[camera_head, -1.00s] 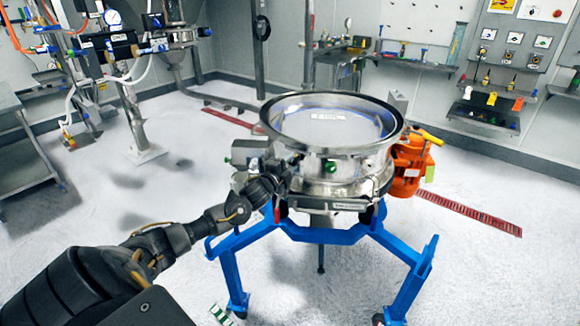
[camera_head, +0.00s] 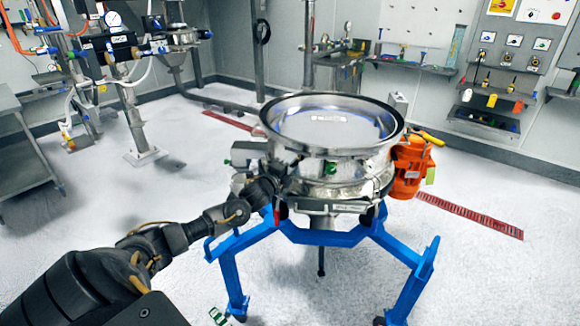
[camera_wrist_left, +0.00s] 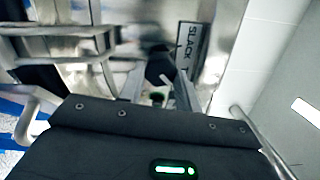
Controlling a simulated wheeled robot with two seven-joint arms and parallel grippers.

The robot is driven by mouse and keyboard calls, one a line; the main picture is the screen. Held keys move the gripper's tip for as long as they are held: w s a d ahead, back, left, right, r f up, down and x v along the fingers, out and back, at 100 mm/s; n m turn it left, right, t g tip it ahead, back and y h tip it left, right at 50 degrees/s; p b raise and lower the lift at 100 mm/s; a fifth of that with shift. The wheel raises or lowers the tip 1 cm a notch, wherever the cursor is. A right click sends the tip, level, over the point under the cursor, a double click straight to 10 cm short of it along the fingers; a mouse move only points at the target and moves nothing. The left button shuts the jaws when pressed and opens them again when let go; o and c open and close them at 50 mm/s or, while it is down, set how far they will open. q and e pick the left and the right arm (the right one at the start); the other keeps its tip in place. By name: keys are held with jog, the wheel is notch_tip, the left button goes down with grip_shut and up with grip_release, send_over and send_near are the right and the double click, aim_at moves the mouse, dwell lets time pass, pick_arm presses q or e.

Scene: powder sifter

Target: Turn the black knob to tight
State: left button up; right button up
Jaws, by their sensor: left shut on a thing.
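The steel sifter (camera_head: 330,160) stands upright on a blue frame, with an open round top. My left gripper (camera_head: 284,180) is at the near left side of its body, below the rim. In the left wrist view my left gripper (camera_wrist_left: 160,90) has its two metal fingers on either side of the black knob (camera_wrist_left: 159,68) and is shut on it. A label plate (camera_wrist_left: 190,45) beside the knob reads "SLACK" and the start of another word. In the head view my gripper hides the knob. My right gripper does not show.
The blue frame (camera_head: 320,236) spreads its legs under the sifter. An orange motor (camera_head: 409,165) is on the sifter's right side. A steel table (camera_head: 25,150) stands far left. The white floor to the left and right is largely clear.

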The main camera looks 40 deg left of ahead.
pick_arm(q)
jog(key=o, duration=1)
jog(key=shift+c, duration=0.2)
jog(key=s+d+b, duration=0.1)
jog(key=s+b, duration=0.1)
jog(key=s, duration=0.8)
jog(key=shift+s+d, duration=0.2)
jog(key=shift+s, duration=0.2)
